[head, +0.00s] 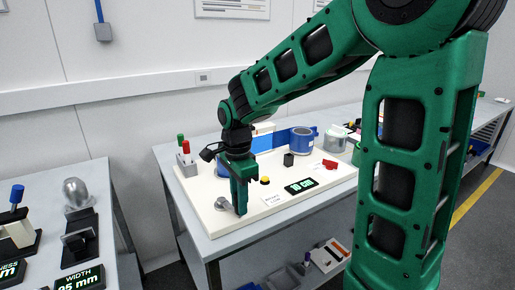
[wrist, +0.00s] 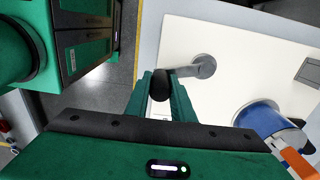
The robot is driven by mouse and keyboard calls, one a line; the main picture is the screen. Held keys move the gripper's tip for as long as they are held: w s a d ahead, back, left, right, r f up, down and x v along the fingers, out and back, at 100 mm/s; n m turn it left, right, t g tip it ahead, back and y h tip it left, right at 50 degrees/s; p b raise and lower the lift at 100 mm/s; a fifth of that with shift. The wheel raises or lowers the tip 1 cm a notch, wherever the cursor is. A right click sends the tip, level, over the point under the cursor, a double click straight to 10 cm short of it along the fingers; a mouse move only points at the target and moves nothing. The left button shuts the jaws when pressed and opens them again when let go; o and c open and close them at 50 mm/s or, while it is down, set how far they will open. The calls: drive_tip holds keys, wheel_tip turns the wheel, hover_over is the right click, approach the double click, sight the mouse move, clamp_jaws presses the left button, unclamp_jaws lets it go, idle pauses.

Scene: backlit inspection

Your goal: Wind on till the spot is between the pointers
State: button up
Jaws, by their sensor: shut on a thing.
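My gripper (head: 240,208) reaches down at the front left of a white board (head: 263,212). In the wrist view its two green fingers (wrist: 162,100) are shut on a black knob (wrist: 162,84). The knob sits at the end of a grey crank arm (wrist: 200,67), whose round hub rests on the board; the grey hub (head: 221,204) also shows in the head view. A blue spool (head: 303,139) stands at the back right, with a blue band (head: 280,138) beside it. Another blue spool (wrist: 262,118) is partly hidden. I cannot make out the spot or the pointers.
A display (head: 301,186) reading about 10 cm lies on the board, near a yellow button (head: 265,180) and a black block (head: 288,159). Red and green posts (head: 184,148) stand at the back left. Another bench (head: 40,250) is at left, across a gap.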

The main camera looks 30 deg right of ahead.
drive_tip(key=shift+a, duration=0.1)
idle(0.3)
drive_tip(key=shift+s+a, duration=0.15)
drive_tip(key=shift+a, duration=0.65)
drive_tip(key=shift+a, duration=0.7)
drive_tip(key=shift+a, duration=0.55)
